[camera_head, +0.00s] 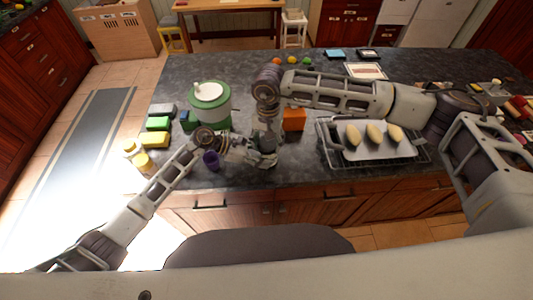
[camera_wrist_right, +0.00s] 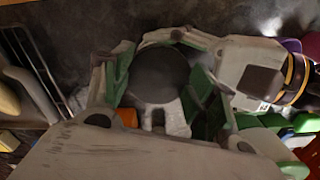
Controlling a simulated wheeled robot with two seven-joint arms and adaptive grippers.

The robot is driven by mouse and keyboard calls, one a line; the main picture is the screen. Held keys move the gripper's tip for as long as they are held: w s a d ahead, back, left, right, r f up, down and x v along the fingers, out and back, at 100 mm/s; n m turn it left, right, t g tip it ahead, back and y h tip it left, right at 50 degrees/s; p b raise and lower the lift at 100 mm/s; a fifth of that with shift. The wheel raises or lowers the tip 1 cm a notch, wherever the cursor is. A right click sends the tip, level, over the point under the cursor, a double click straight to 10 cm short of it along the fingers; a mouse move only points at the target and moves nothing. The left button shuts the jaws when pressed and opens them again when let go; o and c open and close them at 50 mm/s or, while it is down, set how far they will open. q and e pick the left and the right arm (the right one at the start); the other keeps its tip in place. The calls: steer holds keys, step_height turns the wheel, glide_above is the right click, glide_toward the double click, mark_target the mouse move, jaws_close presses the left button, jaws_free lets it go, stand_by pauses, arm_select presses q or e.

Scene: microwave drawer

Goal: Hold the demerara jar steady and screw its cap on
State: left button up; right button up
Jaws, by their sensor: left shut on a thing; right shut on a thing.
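The jar's dark round cap (camera_wrist_right: 160,75) lies between the green-padded fingers of my right gripper (camera_wrist_right: 160,88) in the right wrist view. The fingers are shut on it from both sides. In the head view my right gripper (camera_head: 267,140) points down from above at the counter's front. My left gripper (camera_head: 262,158) reaches in low from the left and is shut at the jar, just below the right one. The jar's body is mostly hidden by the grippers, so I cannot tell how the cap sits on it. Part of my left arm shows at right in the wrist view.
An orange box (camera_head: 294,119) stands close behind the grippers. A tray (camera_head: 372,153) with several oval loaves in a wire rack lies to the right. A purple cup (camera_head: 211,160) is by my left arm. A green-and-white canister (camera_head: 211,102) and several coloured blocks stand left.

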steer(key=shift+s+d+f+m, duration=0.1)
steer(key=shift+s+f+m, duration=0.35)
steer(key=shift+m, duration=0.25)
steer(key=shift+d+m, duration=0.1)
steer(key=shift+m, duration=0.2)
steer(key=shift+w+d+m, duration=0.15)
steer(key=shift+m, duration=1.95)
steer(key=shift+c, duration=0.4)
steer(key=o, duration=1.2)
steer(key=shift+c, duration=0.2)
steer(key=shift+w, duration=0.15)
steer(key=shift+a+r, duration=0.15)
steer(key=shift+a, duration=0.05)
steer(key=shift+n, duration=2.4)
